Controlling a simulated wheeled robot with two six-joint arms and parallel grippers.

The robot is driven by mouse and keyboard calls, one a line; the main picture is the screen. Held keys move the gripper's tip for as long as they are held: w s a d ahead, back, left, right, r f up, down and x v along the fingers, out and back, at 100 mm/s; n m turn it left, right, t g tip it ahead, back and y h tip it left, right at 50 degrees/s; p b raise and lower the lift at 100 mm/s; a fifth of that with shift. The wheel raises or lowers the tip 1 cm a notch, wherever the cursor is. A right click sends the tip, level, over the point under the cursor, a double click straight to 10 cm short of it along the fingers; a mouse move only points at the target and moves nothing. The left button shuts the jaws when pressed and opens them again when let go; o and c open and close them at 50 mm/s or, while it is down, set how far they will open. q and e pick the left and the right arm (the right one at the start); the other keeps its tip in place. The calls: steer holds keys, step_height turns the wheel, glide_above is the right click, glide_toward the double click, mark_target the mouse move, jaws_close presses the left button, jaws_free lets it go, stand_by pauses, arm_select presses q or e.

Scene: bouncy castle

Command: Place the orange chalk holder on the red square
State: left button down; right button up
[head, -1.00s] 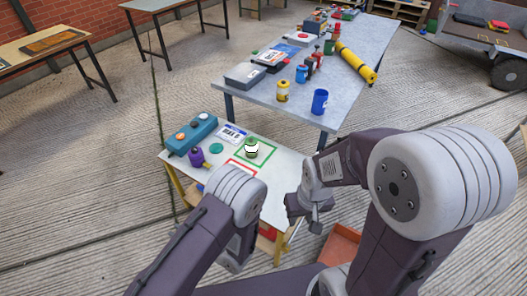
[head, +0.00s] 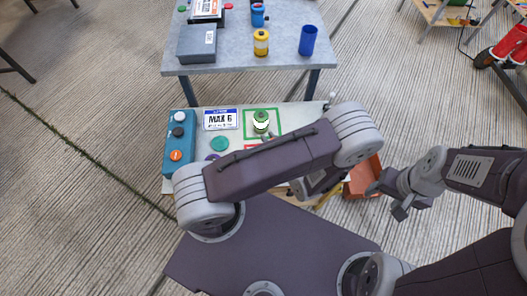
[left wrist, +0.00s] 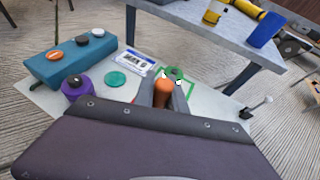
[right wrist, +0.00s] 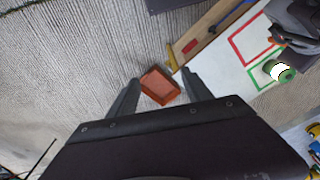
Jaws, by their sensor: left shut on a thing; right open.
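My left gripper (left wrist: 163,94) is shut on the orange chalk holder (left wrist: 162,92), held upright between its fingers in the left wrist view. My forearm hides both in the head view. The red square (right wrist: 238,53) is an outline on the white low table, clear in the right wrist view; only a strip of it (head: 250,147) shows in the head view. The left gripper (right wrist: 290,30) is near its edge there; its height above the table is unclear. My right gripper (head: 400,207) is open and empty, right of the low table.
A green holder with a white band (head: 261,122) stands in the green square (head: 279,118). A teal block with knobs (head: 179,144), a label card (head: 221,119), a green disc (head: 219,144) and a purple thing (left wrist: 75,87) lie left. An orange bin (right wrist: 160,86) sits on the floor.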

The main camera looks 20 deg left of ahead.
steer(key=o, duration=0.5)
steer(key=f+b, duration=0.4)
steer(key=f, duration=0.1)
steer(key=f+b, duration=0.2)
steer(key=shift+s+d+f, duration=0.15)
steer(key=shift+d+f, duration=0.05)
steer(key=shift+d, duration=0.05)
steer(key=shift+c, duration=0.2)
arm_select(q)
steer(key=w+a+f+n+g+y+b, duration=0.1)
steer(key=w+a+n+g+y+b, duration=0.15)
steer(key=w+a+g, duration=0.2)
step_height(320, 180, down, 10)
steer(key=s+b, duration=0.1)
steer(key=b, duration=0.1)
steer(key=shift+s+a+n+t+b, duration=0.15)
steer(key=shift+a+n+t+b, duration=0.1)
steer(key=shift+n+t+b, duration=0.15)
steer(key=c, duration=1.4)
jaws_free()
steer(key=shift+o, duration=0.2)
arm_select(e)
steer(key=f, duration=0.5)
steer(key=shift+d+f, duration=0.2)
